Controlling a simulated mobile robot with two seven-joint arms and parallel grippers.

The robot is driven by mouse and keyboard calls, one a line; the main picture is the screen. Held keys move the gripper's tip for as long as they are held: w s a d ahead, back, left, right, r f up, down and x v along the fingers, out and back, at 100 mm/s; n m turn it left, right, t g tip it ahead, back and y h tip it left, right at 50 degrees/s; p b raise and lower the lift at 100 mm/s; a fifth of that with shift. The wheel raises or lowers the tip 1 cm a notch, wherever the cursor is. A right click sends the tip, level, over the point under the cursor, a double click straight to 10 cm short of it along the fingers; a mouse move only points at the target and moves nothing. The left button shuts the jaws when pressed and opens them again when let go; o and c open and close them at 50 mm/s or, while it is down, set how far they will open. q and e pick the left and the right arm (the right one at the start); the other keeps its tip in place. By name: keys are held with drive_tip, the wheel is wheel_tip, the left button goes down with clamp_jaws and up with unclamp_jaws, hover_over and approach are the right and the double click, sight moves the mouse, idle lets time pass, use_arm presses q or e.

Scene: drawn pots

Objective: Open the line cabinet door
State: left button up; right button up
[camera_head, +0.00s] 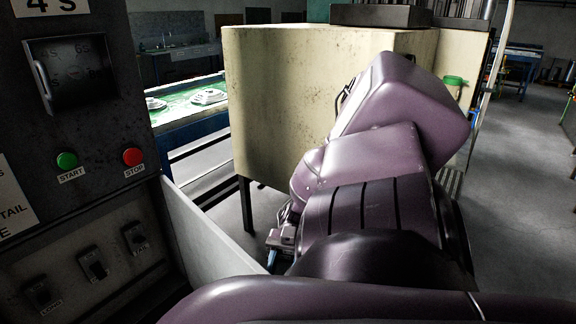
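A dark cabinet (100,185) fills the left side. Its upper face has a recessed square with a light handle (42,80), a green START button (67,160) and a red STOP button (133,157). Its lower recess holds several labelled switches. A pale flat panel (212,240) stands out from its lower right edge; I cannot tell whether this is an open door. My purple arm rises from the bottom right. What looks like my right gripper (284,243) hangs low, right of the panel and apart from it. Its fingers are too small to read. My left gripper is not in view.
A beige box cabinet (280,100) on dark legs stands behind my arm. A green-topped table (195,108) with white parts is behind at left. Open floor (525,150) lies at the right, and a narrow strip of floor shows between the panel and the beige cabinet.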

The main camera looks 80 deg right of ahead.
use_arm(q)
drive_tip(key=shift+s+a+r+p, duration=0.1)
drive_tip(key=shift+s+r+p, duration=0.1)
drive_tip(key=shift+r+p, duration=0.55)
use_arm(e)
wheel_tip(320, 180, up, 6)
drive_tip(key=shift+r, duration=0.15)
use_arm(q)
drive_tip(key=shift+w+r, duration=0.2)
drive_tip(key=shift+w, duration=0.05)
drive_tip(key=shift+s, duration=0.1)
use_arm(e)
drive_tip(key=shift+s, duration=0.1)
